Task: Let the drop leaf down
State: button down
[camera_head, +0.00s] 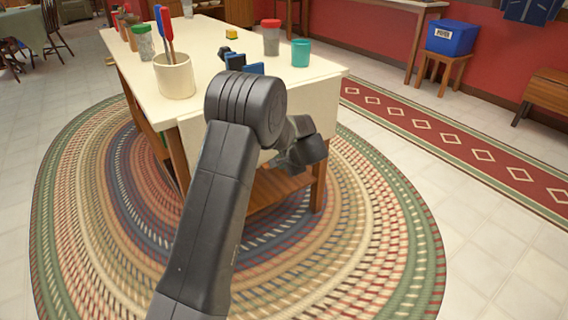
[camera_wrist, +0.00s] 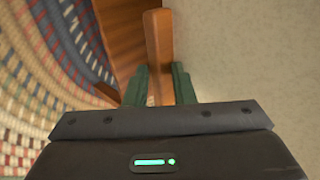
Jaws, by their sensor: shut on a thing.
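The cream-topped table (camera_head: 215,95) stands on a braided oval rug. A cream panel (camera_head: 332,112) shows below the top's edge at the near end, partly hidden behind my arm; I cannot tell its exact angle. My gripper (camera_head: 303,152) is low in front of this end in the head view, with its fingertips hidden. In the wrist view my gripper (camera_wrist: 160,80) has its green fingers shut on a narrow wooden bar (camera_wrist: 158,40). A broad cream surface (camera_wrist: 250,50) fills the right side beside the bar.
A cream crock (camera_head: 174,77) with red and blue utensils, a teal cup (camera_head: 301,53), a red-lidded jar (camera_head: 270,38) and dark and blue items stand on the table. A blue bin (camera_head: 451,38) sits on a stool behind. The rug (camera_head: 390,245) is clear to the right.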

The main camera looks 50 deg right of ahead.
jog(key=shift+w+d+f, duration=0.1)
jog(key=shift+w+f, duration=0.35)
jog(key=shift+f, duration=0.35)
jog(key=c, duration=1.4)
grip_release()
jog(key=shift+r, duration=0.2)
jog(key=p+v, duration=0.4)
jog(key=v, duration=1.1)
jog(key=shift+r+p, duration=0.2)
jog(key=shift+p, duration=0.2)
jog(key=shift+w+d, duration=0.1)
jog(key=b+x, duration=0.3)
jog(key=x, duration=0.9)
